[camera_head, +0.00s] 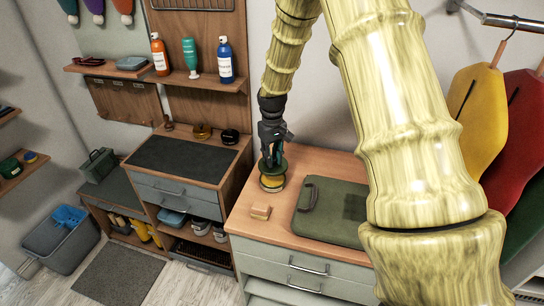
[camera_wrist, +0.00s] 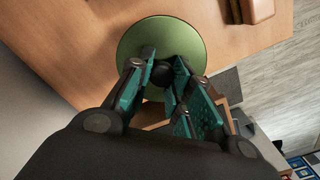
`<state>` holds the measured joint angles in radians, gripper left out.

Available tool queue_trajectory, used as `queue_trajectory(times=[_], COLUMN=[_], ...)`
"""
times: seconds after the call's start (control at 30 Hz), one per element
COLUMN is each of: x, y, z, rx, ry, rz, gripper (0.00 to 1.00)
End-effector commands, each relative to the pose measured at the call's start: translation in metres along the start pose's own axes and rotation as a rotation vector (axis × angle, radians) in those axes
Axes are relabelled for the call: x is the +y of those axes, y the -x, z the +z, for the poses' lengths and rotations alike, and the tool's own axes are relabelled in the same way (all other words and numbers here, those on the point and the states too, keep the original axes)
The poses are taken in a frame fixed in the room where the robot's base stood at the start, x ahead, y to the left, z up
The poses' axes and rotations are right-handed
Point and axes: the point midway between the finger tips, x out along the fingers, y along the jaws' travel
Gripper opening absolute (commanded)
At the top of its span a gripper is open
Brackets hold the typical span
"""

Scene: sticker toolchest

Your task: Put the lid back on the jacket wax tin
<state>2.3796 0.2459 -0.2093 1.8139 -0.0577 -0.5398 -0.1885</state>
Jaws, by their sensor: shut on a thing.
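The green round lid (camera_wrist: 160,35) has a small dark knob in its middle. My gripper (camera_wrist: 164,66) is shut on that knob, with one finger on each side. In the head view my gripper (camera_head: 272,153) points down, with the lid (camera_head: 277,168) under its fingertips. The yellow jacket wax tin (camera_head: 271,184) stands on the wooden top directly below the lid. The lid looks roughly level and very close to the tin's rim. I cannot tell whether it touches or is seated. The tin is hidden beneath the lid in the wrist view.
A tan block (camera_head: 260,212) lies on the wooden top (camera_head: 246,222) in front of the tin; it also shows in the wrist view (camera_wrist: 258,9). A green folded case (camera_head: 335,212) lies to the right. A lower dark-topped bench (camera_head: 180,160) stands left.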

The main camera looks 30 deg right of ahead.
Motion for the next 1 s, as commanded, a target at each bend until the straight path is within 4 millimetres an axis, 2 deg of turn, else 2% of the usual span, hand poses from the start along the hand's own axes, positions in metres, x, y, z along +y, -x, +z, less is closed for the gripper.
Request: queue_trajectory(times=[0.03, 0.3, 0.6, 1.0], x=[-0.001, -0.001, -0.001, -0.001], y=[-0.007, -0.028, -0.044, -0.048], z=[0.000, -0.001, -0.001, -0.001], rx=[0.000, 0.000, 0.000, 0.000], ry=[0.001, 0.001, 0.002, 0.001], rz=[0.000, 0.000, 0.000, 0.000], gripper=[0.00, 0.00, 0.00, 0.00])
